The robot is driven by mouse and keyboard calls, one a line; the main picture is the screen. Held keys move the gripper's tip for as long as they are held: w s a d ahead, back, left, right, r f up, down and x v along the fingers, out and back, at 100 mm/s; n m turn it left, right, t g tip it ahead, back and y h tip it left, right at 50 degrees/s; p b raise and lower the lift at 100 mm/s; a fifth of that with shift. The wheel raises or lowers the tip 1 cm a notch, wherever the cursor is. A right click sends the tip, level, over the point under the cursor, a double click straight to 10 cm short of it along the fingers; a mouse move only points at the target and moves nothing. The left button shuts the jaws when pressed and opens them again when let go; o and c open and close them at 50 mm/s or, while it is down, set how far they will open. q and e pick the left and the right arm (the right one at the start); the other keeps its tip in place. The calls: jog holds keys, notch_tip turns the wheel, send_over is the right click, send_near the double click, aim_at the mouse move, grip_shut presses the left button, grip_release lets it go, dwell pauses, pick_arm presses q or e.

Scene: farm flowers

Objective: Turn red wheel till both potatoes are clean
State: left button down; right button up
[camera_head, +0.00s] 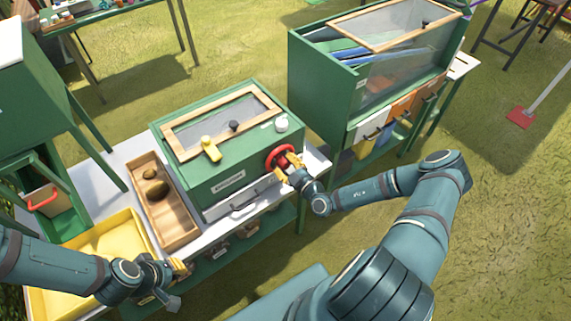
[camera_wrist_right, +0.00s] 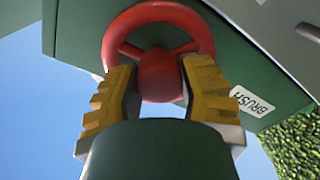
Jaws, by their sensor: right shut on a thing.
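The red wheel (camera_head: 277,152) is on the right side of the green box (camera_head: 217,182), which has a framed mesh window on top. My right gripper (camera_head: 291,163) is at the wheel. In the right wrist view its two yellow-padded fingers (camera_wrist_right: 163,88) are shut around the hub of the red wheel (camera_wrist_right: 160,14). Two brown potato-like lumps, one smaller (camera_head: 150,173) and one larger (camera_head: 156,190), lie in the wooden tray (camera_head: 180,232) left of the box. My left gripper (camera_head: 181,268) is low at the tray's front end; its finger opening is unclear.
A yellow tray (camera_head: 118,238) stands left of the wooden tray on the white table. A larger green cabinet (camera_head: 326,95) stands behind to the right. Grass lies open at the right.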

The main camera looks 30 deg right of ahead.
jog(key=shift+w+r, duration=0.15)
jog(key=shift+r, duration=0.05)
jog(key=o, duration=1.2)
jog(key=shift+o, duration=0.2)
jog(key=shift+f, duration=0.1)
jog(key=shift+s, duration=0.45)
jog(key=s+d, duration=0.1)
jog(key=s, duration=1)
jog(key=shift+d, duration=0.1)
